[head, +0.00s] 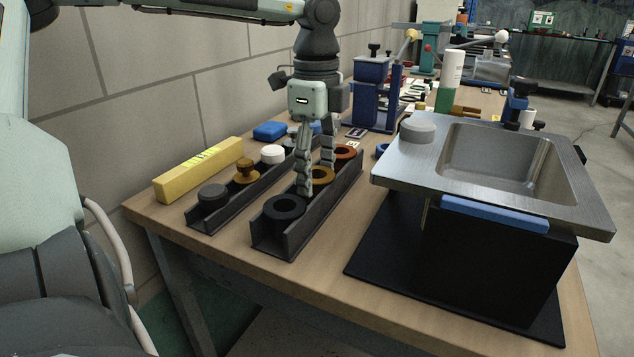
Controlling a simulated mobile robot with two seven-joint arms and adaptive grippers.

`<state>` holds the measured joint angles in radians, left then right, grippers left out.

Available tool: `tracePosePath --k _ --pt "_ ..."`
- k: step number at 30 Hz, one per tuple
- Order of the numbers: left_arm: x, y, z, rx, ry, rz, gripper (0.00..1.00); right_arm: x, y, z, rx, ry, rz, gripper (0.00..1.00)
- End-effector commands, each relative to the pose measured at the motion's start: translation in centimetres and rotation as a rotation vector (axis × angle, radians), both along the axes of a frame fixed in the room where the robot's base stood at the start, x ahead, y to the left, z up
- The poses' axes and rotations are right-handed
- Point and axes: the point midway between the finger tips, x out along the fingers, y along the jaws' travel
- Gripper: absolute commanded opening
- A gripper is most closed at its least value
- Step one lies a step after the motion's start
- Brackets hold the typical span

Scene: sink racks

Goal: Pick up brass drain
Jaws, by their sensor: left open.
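A brass ring-shaped drain (322,174) sits in the near dark rack (271,246), between a black ring (284,207) and a copper-coloured ring (346,152). My left gripper (317,182) points down over this rack, open, with its fingers around the brass ring. One finger hides part of the ring, and I cannot tell whether the fingers touch it. A brass piece with a knob (246,172) sits in the far dark rack (203,225). My right gripper is not in view.
The far rack also holds a grey piece (212,195) and a white piece (272,154). A yellow box (199,170) lies by the wall. A metal sink (403,165) on a black stand is at right. Blue and teal tools (371,92) stand behind.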

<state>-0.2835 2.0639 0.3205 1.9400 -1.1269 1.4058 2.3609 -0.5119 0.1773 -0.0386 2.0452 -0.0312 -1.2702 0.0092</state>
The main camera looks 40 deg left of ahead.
Motion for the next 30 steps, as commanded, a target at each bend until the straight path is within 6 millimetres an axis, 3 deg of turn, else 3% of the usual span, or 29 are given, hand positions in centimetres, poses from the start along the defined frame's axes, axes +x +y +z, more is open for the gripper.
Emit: tracePosePath --k 6,14,24,30 --pt "-0.1 0.0 -2.6 -0.002 0.002 0.0 0.59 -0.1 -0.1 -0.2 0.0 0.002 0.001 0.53" --pt "0.0 0.0 -2.8 0.0 0.0 0.001 0.57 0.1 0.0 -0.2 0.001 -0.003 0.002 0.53" --pt "0.0 0.0 -2.8 0.0 0.0 0.001 0.16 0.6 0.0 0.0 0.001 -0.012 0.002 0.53" --pt "0.0 0.0 -2.7 0.0 -0.001 0.001 0.15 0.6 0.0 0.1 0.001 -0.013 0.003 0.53"
